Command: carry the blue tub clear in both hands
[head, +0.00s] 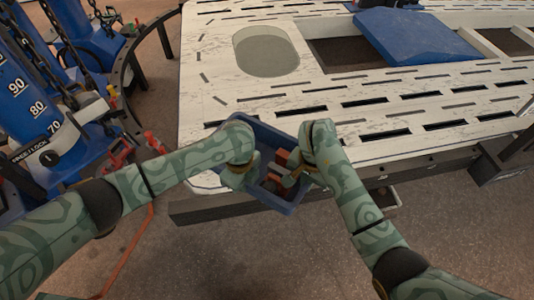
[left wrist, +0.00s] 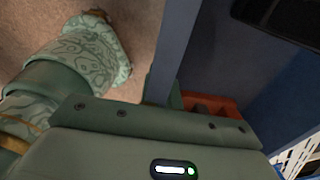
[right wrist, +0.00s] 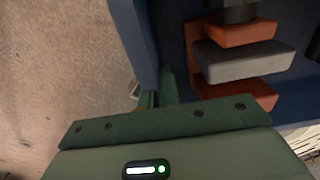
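The blue tub (head: 272,199) is at the front edge of the bench in the head view, turned with one corner towards me. It holds orange and grey blocks (right wrist: 240,60) and something dark. My left gripper (head: 246,180) has its fingers on either side of the tub's left wall, which also shows in the left wrist view (left wrist: 178,45). My right gripper (head: 295,178) has its fingers around the opposite wall, seen in the right wrist view (right wrist: 138,35). Both look closed on the walls. The tub's underside is hidden, so I cannot tell whether it touches the bench.
Blue lifting gear with chains (head: 30,95) stands at the left. Bare floor (head: 240,260) lies in front of the bench.

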